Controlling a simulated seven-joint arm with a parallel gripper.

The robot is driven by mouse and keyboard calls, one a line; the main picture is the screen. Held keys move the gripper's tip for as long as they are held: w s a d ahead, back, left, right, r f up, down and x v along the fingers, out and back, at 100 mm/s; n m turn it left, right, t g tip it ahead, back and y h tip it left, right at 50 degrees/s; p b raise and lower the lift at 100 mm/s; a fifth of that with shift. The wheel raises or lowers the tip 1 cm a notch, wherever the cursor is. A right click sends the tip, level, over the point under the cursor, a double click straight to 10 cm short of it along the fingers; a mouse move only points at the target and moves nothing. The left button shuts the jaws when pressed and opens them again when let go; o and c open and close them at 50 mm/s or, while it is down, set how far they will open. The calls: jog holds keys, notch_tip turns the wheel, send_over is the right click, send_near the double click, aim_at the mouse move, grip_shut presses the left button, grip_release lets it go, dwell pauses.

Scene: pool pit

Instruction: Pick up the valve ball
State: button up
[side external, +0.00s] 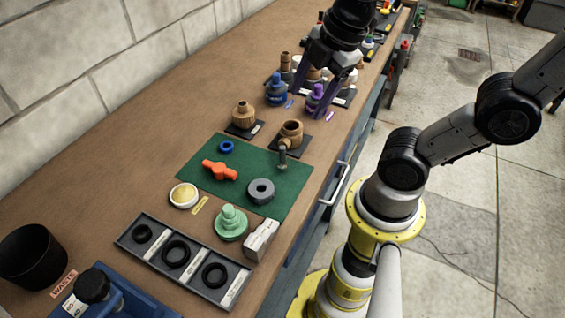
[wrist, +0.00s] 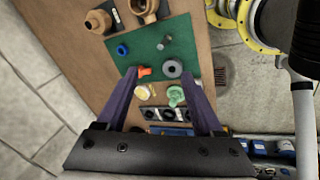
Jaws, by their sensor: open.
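A grey round piece with a hole through it, which looks like the valve ball (side external: 260,198), lies on the green mat (side external: 205,153) near its right edge. It also shows in the wrist view (wrist: 172,70), between the fingertips in the picture but well beyond them. My gripper (side external: 309,104) is open and empty, with purple fingers, above the back part of the bench. An orange handle (side external: 220,170) lies left of the grey piece, with a blue ring (side external: 226,147) behind it. A grey stem (side external: 282,156) stands near the mat's back right corner.
Two brass bodies (side external: 244,115) (side external: 291,133) stand on black plates behind the mat. In front are a green fitting (side external: 231,222), a yellow-topped dish (side external: 184,195), a silver block (side external: 262,240) and a tray of black rings (side external: 136,253).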

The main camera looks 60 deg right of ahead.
aim_at(283, 161)
jog(key=w+f+n+g, duration=0.1)
jog(key=f+n, duration=0.1)
jog(key=f, duration=0.4)
jog(key=w+f+n+g, duration=0.1)
jog(key=w+f+n, duration=0.1)
jog(key=f, duration=0.5)
jog(key=w+f+n+g, duration=0.1)
jog(key=w+f+n, duration=0.1)
jog(key=f, duration=0.4)
jog(key=shift+w+f+g, duration=0.25)
jog(key=shift+f+g, duration=0.05)
jog(key=shift+g, duration=0.1)
grip_shut()
